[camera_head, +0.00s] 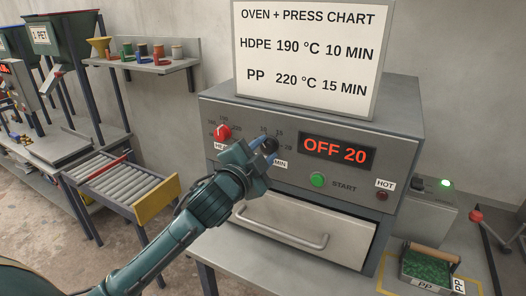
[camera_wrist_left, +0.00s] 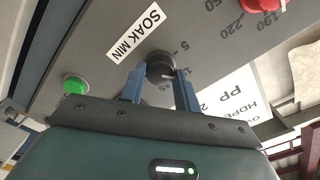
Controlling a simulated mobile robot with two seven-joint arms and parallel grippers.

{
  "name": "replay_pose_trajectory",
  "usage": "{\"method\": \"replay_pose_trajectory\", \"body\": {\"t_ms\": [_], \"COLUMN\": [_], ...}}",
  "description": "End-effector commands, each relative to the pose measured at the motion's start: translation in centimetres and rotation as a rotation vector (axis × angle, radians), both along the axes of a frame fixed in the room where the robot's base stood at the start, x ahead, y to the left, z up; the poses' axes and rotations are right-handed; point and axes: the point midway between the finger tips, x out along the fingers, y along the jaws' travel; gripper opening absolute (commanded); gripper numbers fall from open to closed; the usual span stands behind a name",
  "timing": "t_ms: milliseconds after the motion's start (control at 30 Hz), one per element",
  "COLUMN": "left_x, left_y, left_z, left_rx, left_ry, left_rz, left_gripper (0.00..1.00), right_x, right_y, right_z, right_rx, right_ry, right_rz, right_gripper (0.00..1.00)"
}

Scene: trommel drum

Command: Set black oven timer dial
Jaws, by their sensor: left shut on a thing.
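The black timer dial (camera_wrist_left: 160,65) is on the grey oven front (camera_head: 290,205), beside the "SOAK MIN" label (camera_wrist_left: 138,32). In the head view the dial (camera_head: 271,146) is partly hidden by my left gripper (camera_head: 266,149). In the left wrist view my left gripper (camera_wrist_left: 161,86) has its blue fingers on both sides of the dial, shut on it. A pale mark shows on the dial's edge, near the scale numbers. The oven display (camera_head: 338,151) reads "OFF 20". My right gripper is not in view.
A red heat knob (camera_head: 223,132) is left of the dial. The green START button (camera_head: 317,180) and dark HOT lamp (camera_head: 382,196) are to its right. The chart (camera_head: 305,50) on top reads HDPE 190 °C 10 MIN, PP 220 °C 15 MIN. The door handle (camera_head: 285,235) juts out below.

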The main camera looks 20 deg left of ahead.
Motion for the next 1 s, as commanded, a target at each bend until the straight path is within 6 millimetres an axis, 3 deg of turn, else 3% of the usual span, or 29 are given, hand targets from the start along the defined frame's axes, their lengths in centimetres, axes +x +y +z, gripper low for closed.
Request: {"method": "replay_pose_trajectory", "body": {"t_ms": [300,767,800,1000], "left_x": [0.02,0.02,0.02,0.01], "left_y": [0.01,0.0,0.0,-0.01], "left_z": [0.17,0.19,0.19,0.11], "left_rx": [0.094,0.105,0.105,0.104], "left_ry": [-0.011,-0.013,-0.013,-0.011], "left_rz": [0.0,0.0,0.0,0.0], "left_gripper": [0.09,0.09,0.33,0.5], "right_x": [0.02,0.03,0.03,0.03], "right_y": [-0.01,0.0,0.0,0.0], "right_z": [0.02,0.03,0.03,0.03], "right_rx": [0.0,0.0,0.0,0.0], "right_ry": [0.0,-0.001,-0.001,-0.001], "right_rz": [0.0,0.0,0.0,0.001], "right_gripper": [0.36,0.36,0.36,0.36]}}
